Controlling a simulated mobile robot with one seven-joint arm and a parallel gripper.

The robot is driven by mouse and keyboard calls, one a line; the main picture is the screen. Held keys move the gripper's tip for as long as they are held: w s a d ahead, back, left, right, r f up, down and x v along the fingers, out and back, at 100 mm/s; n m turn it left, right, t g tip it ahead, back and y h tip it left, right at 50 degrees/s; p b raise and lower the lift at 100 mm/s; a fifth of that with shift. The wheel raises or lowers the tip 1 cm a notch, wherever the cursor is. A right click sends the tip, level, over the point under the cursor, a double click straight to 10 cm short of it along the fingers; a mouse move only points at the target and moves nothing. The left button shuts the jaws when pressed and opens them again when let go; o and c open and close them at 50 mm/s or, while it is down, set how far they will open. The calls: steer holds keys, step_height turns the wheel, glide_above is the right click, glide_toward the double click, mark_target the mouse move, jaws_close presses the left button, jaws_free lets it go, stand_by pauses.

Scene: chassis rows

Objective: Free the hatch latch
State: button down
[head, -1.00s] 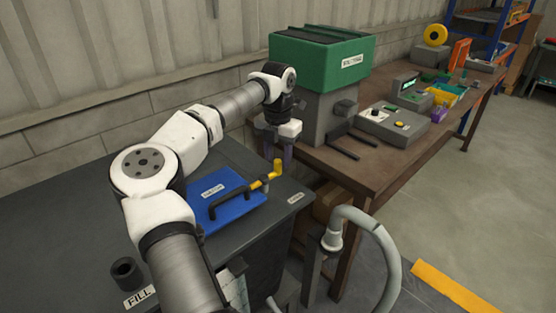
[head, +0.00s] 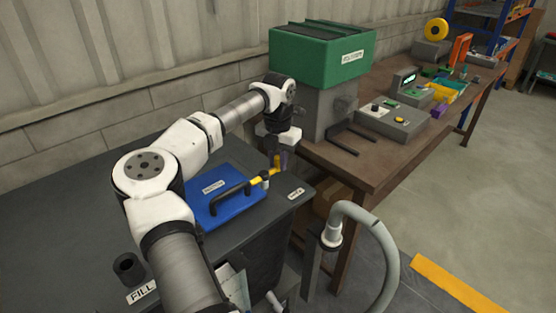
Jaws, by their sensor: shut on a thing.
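The blue hatch (head: 222,191) lies flat in the dark cabinet top, with a black bar handle (head: 231,196) across it. The yellow latch (head: 259,181) is at its right edge, one end still reaching over the hatch's edge and the other toward my gripper. A small pale pivot shows on it. My gripper (head: 277,160) points down over the latch's outer end and is shut on its upright yellow grip. The fingers partly hide that grip, and the exact contact is small in view.
A green-topped machine (head: 320,52) stands on the wooden bench (head: 385,172) just behind and right of my gripper. A grey hose (head: 382,250) rises in front. A black filler neck (head: 128,267) stands at the cabinet's left front.

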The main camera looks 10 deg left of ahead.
steer(key=shift+s+d, duration=0.1)
steer(key=shift+d, duration=0.05)
steer(key=m, duration=0.1)
steer(key=s+d+m+b, duration=0.1)
steer(key=m, duration=0.3)
steer(key=shift+s+d, duration=0.15)
steer(key=shift+s, duration=0.1)
steer(key=m, duration=0.1)
steer(key=s+m+b, duration=0.1)
steer(key=m, duration=0.2)
steer(key=shift+s+d, duration=0.35)
steer(key=shift+s, duration=0.05)
steer(key=s+m+b, duration=0.1)
steer(key=m, duration=0.2)
steer(key=s+m, duration=0.1)
steer(key=m, duration=0.1)
steer(key=shift+s+a+m+b, duration=0.1)
steer(key=shift+s+m+b, duration=0.1)
steer(key=shift+m+b, duration=0.2)
steer(key=shift+s+a+m, duration=0.2)
steer(key=shift+s+m, duration=0.1)
steer(key=shift+m, duration=0.5)
steer(key=shift+s+a+m, duration=0.15)
steer(key=shift+s+m, duration=0.15)
steer(key=shift+m, duration=0.5)
steer(key=c, duration=1.3)
jaws_free()
